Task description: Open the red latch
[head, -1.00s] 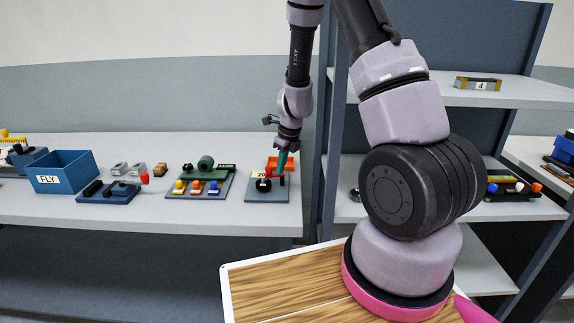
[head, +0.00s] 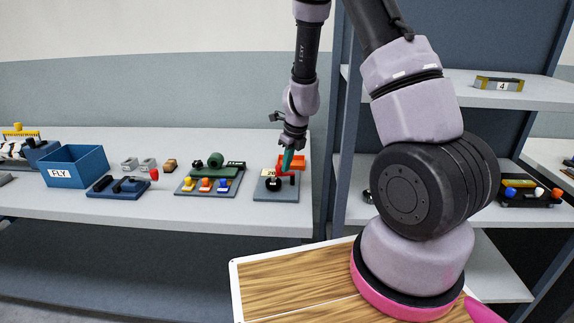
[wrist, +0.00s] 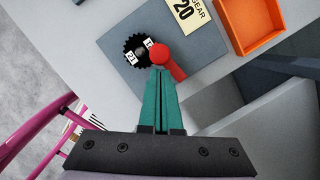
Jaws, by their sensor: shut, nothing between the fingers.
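The red latch (wrist: 177,71) is a short red arm with a round red knob (wrist: 159,54), on a blue-grey plate (wrist: 117,40) beside a black gear wheel with white number tags (wrist: 136,52). In the head view the red latch (head: 286,173) sits at the plate's back right. My gripper (wrist: 160,70) has teal fingers closed together with nothing between them. Its tips are right at the knob in the wrist view and partly cover the latch arm. Whether they touch it I cannot tell. In the head view my gripper (head: 288,160) is just above the latch.
To the left are a board with coloured knobs (head: 209,184), a dark block (head: 118,188) and a blue FLY bin (head: 75,165). A shelf upright (head: 344,160) is close on the right.

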